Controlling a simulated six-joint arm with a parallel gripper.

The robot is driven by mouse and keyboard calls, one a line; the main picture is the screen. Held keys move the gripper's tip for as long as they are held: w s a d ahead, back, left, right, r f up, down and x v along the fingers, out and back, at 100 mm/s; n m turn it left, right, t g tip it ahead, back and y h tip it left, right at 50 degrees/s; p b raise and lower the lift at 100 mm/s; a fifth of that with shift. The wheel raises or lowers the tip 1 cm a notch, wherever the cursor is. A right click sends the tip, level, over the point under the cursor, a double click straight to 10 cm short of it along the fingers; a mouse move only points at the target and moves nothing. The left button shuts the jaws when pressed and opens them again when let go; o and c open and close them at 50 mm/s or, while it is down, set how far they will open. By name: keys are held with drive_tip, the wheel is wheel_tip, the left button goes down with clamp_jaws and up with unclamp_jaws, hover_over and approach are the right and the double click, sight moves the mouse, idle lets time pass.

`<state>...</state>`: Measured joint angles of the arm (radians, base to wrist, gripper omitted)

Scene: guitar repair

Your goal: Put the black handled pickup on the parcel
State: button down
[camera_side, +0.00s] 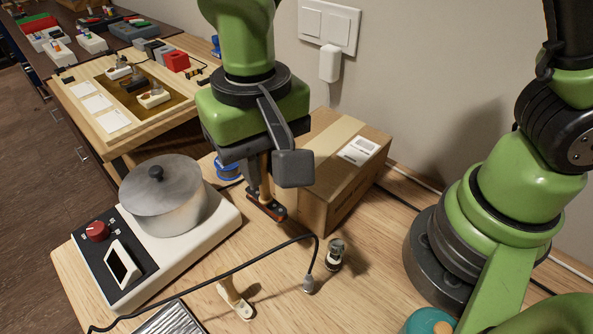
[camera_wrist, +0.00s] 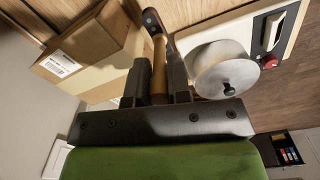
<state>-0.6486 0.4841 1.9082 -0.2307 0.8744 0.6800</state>
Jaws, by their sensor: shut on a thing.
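My gripper (camera_side: 262,178) is shut on the wooden handle of the black handled pickup (camera_side: 268,208), which hangs below the fingers with its dark, reddish-edged bar at the lower end. In the wrist view the handle (camera_wrist: 159,68) stands between the two fingers and the dark bar (camera_wrist: 152,19) shows beyond them. The parcel (camera_side: 345,133), a brown taped cardboard box with a white label, stands just right of and behind the pickup in the side view. It also shows at the left of the wrist view (camera_wrist: 88,42). The pickup is beside the parcel; its exact height is unclear.
A hotplate (camera_side: 197,238) with a metal pot (camera_side: 163,195) stands left of my gripper. A cream pickup with a wooden handle (camera_side: 235,300), a black cable (camera_side: 230,270) and a small jar (camera_side: 335,254) lie in front. A wooden tray (camera_side: 75,120) with parts is behind left.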

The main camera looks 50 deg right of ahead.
drive_tip(key=w+d+r, duration=0.2)
drive_tip(key=d+r, duration=0.2)
drive_tip(key=d, duration=0.4)
drive_tip(key=w+d+r, duration=0.2)
drive_tip(key=d+r, duration=0.2)
drive_tip(key=d, duration=0.5)
hover_over(325, 144)
wheel_tip(325, 144, down, 9)
drive_tip(key=shift+f, duration=0.2)
drive_tip(key=shift+f, duration=0.15)
drive_tip(key=c, duration=1.1)
unclamp_jaws()
